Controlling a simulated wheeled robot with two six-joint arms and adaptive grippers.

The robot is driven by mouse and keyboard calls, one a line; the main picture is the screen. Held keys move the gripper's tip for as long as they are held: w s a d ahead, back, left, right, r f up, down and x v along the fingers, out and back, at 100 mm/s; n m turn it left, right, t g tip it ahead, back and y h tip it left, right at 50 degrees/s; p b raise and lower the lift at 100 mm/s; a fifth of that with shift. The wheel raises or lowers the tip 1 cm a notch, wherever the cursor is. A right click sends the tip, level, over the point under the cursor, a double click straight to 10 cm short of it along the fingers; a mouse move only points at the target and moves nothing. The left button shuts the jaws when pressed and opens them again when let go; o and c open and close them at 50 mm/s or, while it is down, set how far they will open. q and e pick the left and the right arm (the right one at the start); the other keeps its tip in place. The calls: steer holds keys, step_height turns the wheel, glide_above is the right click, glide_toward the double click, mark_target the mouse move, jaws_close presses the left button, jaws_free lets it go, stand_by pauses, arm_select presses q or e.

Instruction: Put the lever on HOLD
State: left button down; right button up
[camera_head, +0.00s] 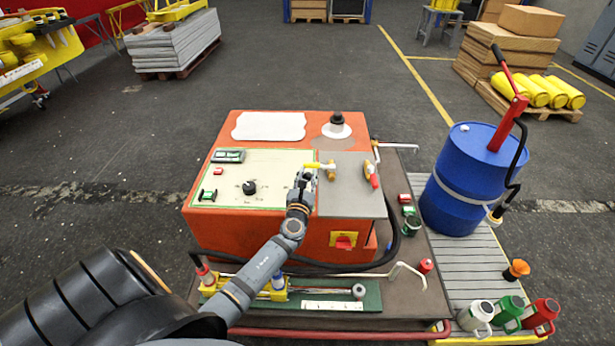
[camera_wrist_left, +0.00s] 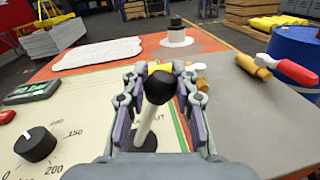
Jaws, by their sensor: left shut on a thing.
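The lever (camera_wrist_left: 147,126) has a cream shaft and a black ball knob. In the left wrist view it rises from a dark round base on the cream panel (camera_wrist_left: 80,108) and leans to the right. My left gripper (camera_wrist_left: 160,76) has its fingers on either side of the lever, shut on it near the knob. Letters ending in "UT" show beside the shaft; I cannot read a HOLD mark. My right gripper is not in view.
A black dial (camera_head: 249,187) sits left of the gripper. Just right are a yellow-handled fitting (camera_head: 319,165) and a red-tipped handle (camera_head: 374,179) on the grey plate (camera_head: 348,197). A blue barrel (camera_head: 468,180) with a red-handled pump stands right of the orange box (camera_head: 260,232).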

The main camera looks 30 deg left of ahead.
arm_select(q)
steer(key=shift+s+a+f+n+b, duration=0.1)
steer(key=shift+s+a+n+b, duration=0.2)
steer(key=shift+a+n+b, duration=0.25)
steer(key=shift+s+a+f+n+b, duration=0.1)
steer(key=shift+s+a+n+b, duration=0.2)
steer(key=shift+n+b, duration=0.35)
steer(key=shift+s+a+r+n+t+b, duration=0.2)
steer(key=shift+s+a+r+n, duration=0.1)
steer(key=shift+a+n, duration=0.1)
steer(key=shift+s+a+r+n+t+b, duration=0.1)
steer(key=shift+s+a+r+n+b, duration=0.05)
steer(key=shift+a+r+n, duration=0.2)
steer(key=shift+s+a+f, duration=0.15)
steer(key=shift+s+a, duration=0.05)
steer(key=shift+a, duration=0.15)
steer(key=c, duration=1)
jaws_free()
steer(key=shift+y, duration=0.3)
steer(key=v, duration=1.2)
steer(key=shift+s+r, duration=0.1)
steer(key=shift+r, duration=0.1)
steer(key=shift+a, duration=0.1)
